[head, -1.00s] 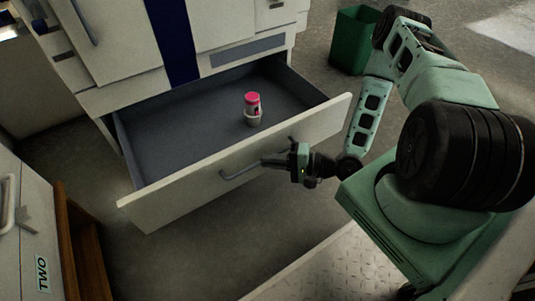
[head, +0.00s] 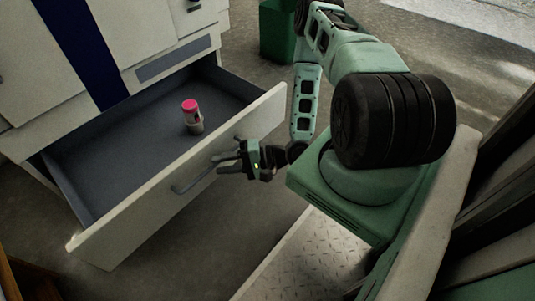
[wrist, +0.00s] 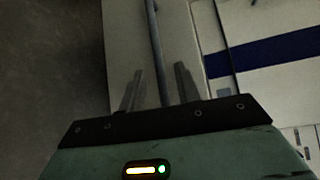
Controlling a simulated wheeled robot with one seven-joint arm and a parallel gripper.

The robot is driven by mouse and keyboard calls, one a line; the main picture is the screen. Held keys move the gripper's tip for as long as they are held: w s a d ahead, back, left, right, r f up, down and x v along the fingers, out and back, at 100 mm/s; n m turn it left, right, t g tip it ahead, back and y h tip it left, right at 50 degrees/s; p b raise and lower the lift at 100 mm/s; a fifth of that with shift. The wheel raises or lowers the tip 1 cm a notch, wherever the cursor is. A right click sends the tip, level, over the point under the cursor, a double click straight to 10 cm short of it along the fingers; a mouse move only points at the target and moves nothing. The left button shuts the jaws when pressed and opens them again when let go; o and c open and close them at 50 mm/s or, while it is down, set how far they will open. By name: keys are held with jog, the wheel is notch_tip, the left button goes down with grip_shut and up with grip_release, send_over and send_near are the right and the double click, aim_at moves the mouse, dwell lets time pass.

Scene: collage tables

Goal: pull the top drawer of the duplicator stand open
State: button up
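The drawer (head: 150,207) of the white stand is pulled well out in the head view, with its grey inside showing. A curved grey handle (head: 186,187) is on its front panel; the bar also shows in the wrist view (wrist: 156,45). My gripper (head: 222,163) is at the handle's right part. In the wrist view its two fingers (wrist: 160,90) are spread apart, with the handle bar running between them and gaps beside it. A bottle with a pink cap (head: 190,106) stands upright inside the drawer.
The stand's white body (head: 140,30) with a dark blue stripe rises behind the drawer. A green bin (head: 277,32) stands beyond the drawer's right end. Bare grey floor lies in front of the drawer.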

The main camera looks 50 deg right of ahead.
jog(key=p+v, duration=0.4)
jog(key=v, duration=1.2)
jog(key=shift+s+d+p, duration=0.2)
jog(key=shift+d+p, duration=0.1)
jog(key=shift+p, duration=0.05)
